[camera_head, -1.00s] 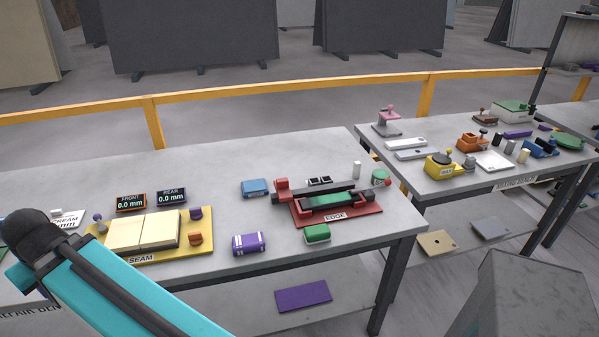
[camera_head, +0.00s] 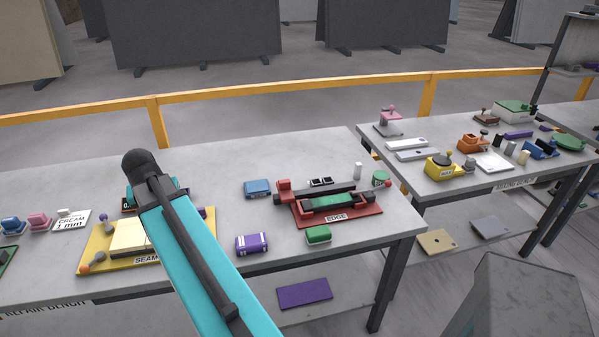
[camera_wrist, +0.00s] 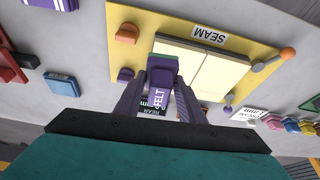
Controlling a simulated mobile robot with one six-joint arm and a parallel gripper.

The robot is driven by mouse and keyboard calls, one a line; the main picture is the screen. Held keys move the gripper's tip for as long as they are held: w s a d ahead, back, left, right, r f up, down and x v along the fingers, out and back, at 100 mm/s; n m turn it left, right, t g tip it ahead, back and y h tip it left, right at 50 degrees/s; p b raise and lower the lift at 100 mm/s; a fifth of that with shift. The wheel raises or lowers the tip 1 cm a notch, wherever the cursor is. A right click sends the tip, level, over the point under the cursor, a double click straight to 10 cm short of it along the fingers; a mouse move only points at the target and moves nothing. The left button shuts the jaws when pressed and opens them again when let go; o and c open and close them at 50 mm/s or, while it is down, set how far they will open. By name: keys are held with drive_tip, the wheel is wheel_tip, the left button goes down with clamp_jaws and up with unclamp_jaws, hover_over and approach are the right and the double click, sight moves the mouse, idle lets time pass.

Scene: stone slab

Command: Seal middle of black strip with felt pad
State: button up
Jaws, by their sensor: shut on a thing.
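In the head view my arm hides the gripper and the pad. A black strip (camera_head: 328,189) lies along the back of the red EDGE fixture (camera_head: 365,219), beside a green piece (camera_head: 325,203). The fixture is right of my arm, apart from the gripper. Only a red corner of it (camera_wrist: 8,70) shows at the left of the wrist view.
The SEAM board (camera_head: 95,255) carries two cream slabs (camera_wrist: 222,75) and small knobs. A blue block (camera_head: 257,188), a purple block (camera_head: 252,243) and a green block (camera_head: 318,234) stand around the EDGE fixture.

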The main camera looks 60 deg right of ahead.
drive_tip(key=s+d+m+g+p, duration=0.15)
drive_tip(key=s+d+m, duration=0.4)
drive_tip(key=d, duration=0.75)
drive_tip(key=s+d+m+g+p, duration=0.1)
drive_tip(key=s+d+m, duration=0.3)
drive_tip(key=s+d, duration=0.7)
drive_tip(key=s+d+m+g+h+p, duration=0.1)
drive_tip(key=s+d+m, duration=0.3)
drive_tip(key=s+d, duration=0.8)
drive_tip(key=s+r+g+p, duration=0.1)
drive_tip(key=s, duration=0.5)
drive_tip(key=shift+s+p, duration=0.2)
drive_tip(key=shift+p, duration=0.15)
drive_tip(key=shift+f+m, duration=0.2)
drive_tip(key=shift+m, duration=0.05)
drive_tip(key=shift+f+b, duration=1.45)
drive_tip(key=shift+f, duration=1.4)
drive_tip(key=shift+f+b, duration=0.65)
drive_tip(key=shift+f, duration=0.35)
drive_tip(key=shift+d, duration=0.1)
